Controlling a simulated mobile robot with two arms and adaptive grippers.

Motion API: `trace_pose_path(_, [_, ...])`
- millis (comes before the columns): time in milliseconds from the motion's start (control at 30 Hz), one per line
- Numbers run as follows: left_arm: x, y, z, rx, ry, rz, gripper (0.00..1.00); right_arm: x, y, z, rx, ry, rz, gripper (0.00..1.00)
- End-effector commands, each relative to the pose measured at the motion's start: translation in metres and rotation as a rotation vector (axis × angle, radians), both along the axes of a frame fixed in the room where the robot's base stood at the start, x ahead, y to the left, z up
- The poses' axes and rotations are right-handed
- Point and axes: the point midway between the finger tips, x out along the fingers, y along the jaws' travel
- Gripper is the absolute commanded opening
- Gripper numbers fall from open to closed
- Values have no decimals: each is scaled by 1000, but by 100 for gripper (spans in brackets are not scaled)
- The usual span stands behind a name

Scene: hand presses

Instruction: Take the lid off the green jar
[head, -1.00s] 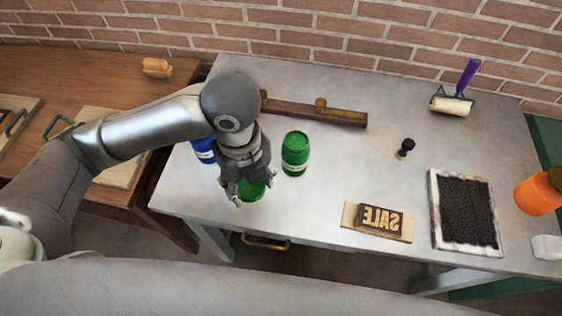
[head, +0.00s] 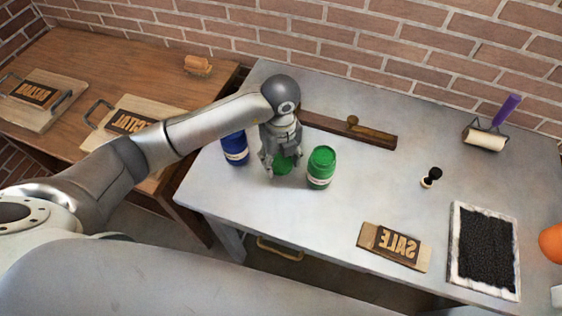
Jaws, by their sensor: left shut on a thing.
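The green jar (head: 321,170) stands upright on the grey table, with a pale label on its side and a bright green top. My left gripper (head: 282,168) is just left of the jar, pointing down, with its fingers shut on a round green piece that looks like the lid (head: 284,164). The fingers partly cover the lid. The lid is apart from the jar; I cannot tell whether it touches the table. My right gripper is not in view.
A blue jar (head: 235,149) stands close left of my left gripper. Behind are a dark wooden bar (head: 340,129) and a brick wall. A SALE block (head: 394,246), small black-handled tool (head: 431,178), inked tray (head: 484,250) and roller (head: 485,138) lie to the right. The table's front left is clear.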

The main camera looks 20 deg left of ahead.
Motion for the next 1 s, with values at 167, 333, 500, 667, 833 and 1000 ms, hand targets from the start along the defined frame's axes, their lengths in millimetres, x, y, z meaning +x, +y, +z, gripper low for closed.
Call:
trace_pose_path(167, [8, 2, -10, 1, 1, 2, 24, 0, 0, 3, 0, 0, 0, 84])
trace_pose_path(333, [6, 1, -33, 1, 5, 0, 24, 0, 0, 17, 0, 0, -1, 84])
trace_pose_path(500, [7, 1, -40, 1, -1, -1, 24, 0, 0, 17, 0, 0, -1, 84])
trace_pose_path(667, [7, 1, -41, 0, 0, -1, 24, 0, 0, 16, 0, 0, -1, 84])
trace_pose_path(833, [7, 1, -43, 0, 0, 0, 60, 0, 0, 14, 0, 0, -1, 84])
trace_pose_path(1000, [7, 1, -43, 0, 0, 0, 74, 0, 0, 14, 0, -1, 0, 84])
